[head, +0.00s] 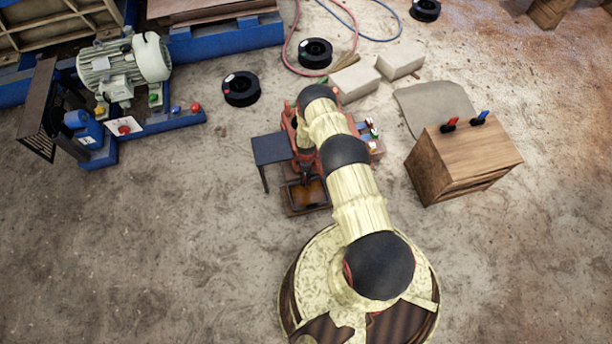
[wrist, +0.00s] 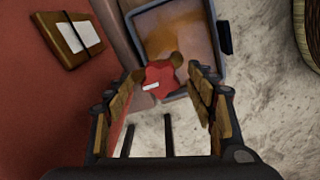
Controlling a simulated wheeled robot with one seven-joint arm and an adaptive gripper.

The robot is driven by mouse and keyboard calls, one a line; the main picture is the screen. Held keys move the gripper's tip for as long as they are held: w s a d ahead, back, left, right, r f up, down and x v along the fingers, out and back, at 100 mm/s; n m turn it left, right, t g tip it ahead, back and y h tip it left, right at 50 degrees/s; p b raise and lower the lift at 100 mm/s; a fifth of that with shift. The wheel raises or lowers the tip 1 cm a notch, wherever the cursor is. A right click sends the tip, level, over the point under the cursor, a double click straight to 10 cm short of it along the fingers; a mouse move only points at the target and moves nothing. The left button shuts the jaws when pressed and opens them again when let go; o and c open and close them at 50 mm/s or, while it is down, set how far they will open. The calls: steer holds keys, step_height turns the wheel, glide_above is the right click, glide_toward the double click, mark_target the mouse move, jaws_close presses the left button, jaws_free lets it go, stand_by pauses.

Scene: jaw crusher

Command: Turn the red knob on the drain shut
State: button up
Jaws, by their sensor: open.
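The red knob (wrist: 160,76) is lobed, with a small white mark on it. It shows in the wrist view just ahead of my gripper (wrist: 166,72). My gripper is open, with one fingertip to each side of the knob as seen there; I cannot tell whether either touches it. The drain itself is not clearly visible behind the knob. In the head view my arm reaches over the red machine, and the knob cannot be made out.
A tray (wrist: 148,5) with brown-orange contents lies beyond the knob. A red wall (wrist: 62,112) with a labelled plate is close at left. A blue-grey stand (head: 272,149) is left of the machine, a wooden box (head: 465,160) right. Open floor lies around.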

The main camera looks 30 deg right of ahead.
steer(key=c, duration=0.4)
steer(key=c, duration=0.7)
steer(key=shift+c, duration=0.3)
